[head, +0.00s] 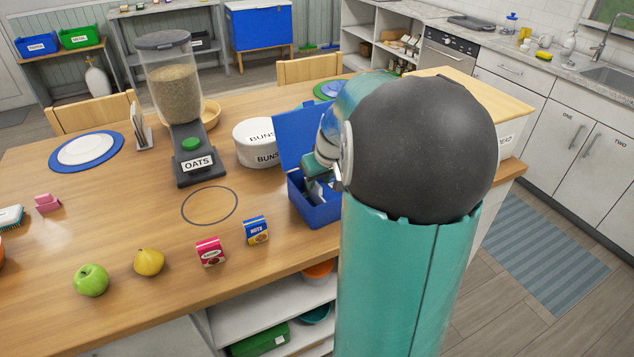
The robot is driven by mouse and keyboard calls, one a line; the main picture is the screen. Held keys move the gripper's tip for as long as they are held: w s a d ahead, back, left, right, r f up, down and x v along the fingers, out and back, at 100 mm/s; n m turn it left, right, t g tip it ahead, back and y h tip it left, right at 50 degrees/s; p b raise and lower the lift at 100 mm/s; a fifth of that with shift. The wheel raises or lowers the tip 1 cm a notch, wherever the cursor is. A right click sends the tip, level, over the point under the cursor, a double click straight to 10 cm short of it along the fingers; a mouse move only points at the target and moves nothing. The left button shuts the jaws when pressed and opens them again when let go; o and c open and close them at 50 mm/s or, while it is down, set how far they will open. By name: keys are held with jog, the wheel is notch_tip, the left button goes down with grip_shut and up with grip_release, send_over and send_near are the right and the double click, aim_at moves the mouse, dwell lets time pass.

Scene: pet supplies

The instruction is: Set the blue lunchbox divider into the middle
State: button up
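The blue lunchbox (318,214) stands open on the wooden table, right of the middle, with its lid (298,132) raised at the back. My large dark and teal arm covers its right side. My gripper (318,188) points down into the box, its teal and grey parts showing at the rim. The fingertips are small and partly hidden by the box wall, so I cannot tell whether they are open or shut. A dark blue-grey piece shows inside the box at the gripper; I cannot tell whether it is the divider or part of the gripper.
Left of the lunchbox are a white BUNS tin (258,143), an OATS dispenser (180,120) and a drawn circle (210,206).

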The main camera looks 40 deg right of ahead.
jog(key=shift+x, duration=1.05)
grip_shut()
jog(key=shift+s+d, duration=0.2)
jog(key=shift+d, duration=0.6)
jog(key=shift+s+d, duration=0.15)
jog(key=shift+d, duration=0.7)
jog(key=shift+s+d, duration=0.2)
jog(key=shift+d, duration=0.6)
grip_release()
